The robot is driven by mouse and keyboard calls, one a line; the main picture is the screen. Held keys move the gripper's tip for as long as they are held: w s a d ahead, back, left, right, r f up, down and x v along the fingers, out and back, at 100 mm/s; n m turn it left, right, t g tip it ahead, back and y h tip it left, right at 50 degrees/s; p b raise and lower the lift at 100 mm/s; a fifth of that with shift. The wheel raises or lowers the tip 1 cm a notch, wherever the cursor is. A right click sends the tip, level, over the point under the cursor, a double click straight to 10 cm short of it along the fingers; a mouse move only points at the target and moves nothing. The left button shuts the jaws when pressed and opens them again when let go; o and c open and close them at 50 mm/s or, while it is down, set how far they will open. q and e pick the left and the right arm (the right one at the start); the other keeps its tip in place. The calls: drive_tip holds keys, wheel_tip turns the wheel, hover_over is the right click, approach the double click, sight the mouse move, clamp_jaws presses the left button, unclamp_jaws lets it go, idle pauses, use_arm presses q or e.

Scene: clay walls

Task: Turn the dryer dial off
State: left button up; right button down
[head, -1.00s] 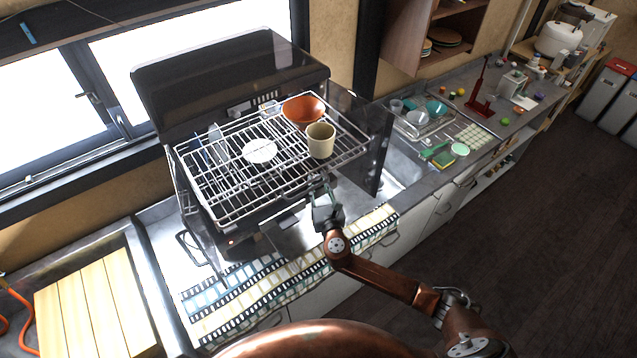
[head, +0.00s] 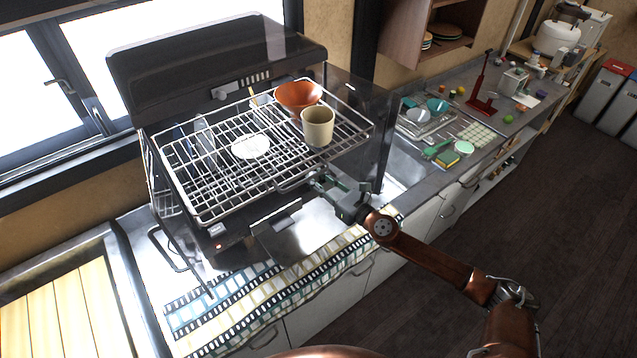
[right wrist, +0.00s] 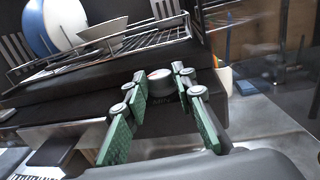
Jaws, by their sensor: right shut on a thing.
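The dish dryer (head: 220,75) is a dark open box with a wire rack (head: 190,213) at its front. The rack carries an orange bowl (head: 298,96), a beige cup (head: 317,127) and a white plate (head: 250,147). My right gripper (head: 318,180) is at the dryer's front, under the rack's right front edge. In the right wrist view, the dryer dial (right wrist: 160,74) is a small round pale-topped knob on the dark front. My right gripper (right wrist: 157,82) has its green-padded fingers shut on it. The dial is hidden in the head view. My left gripper is not in view.
A patterned cloth (head: 255,305) lies along the counter's front edge. A sink area with a dish tray (head: 432,120) is to the right. A slatted wooden board (head: 60,310) is at left. A window (head: 45,110) is behind.

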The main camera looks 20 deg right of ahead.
drive_tip(key=c, duration=2.7)
unclamp_jaws()
drive_tip(key=shift+d+f, duration=0.1)
drive_tip(key=shift+c, duration=0.2)
drive_tip(key=o, duration=1.1)
drive_tip(key=shift+o, duration=0.2)
drive_tip(key=v, duration=1.2)
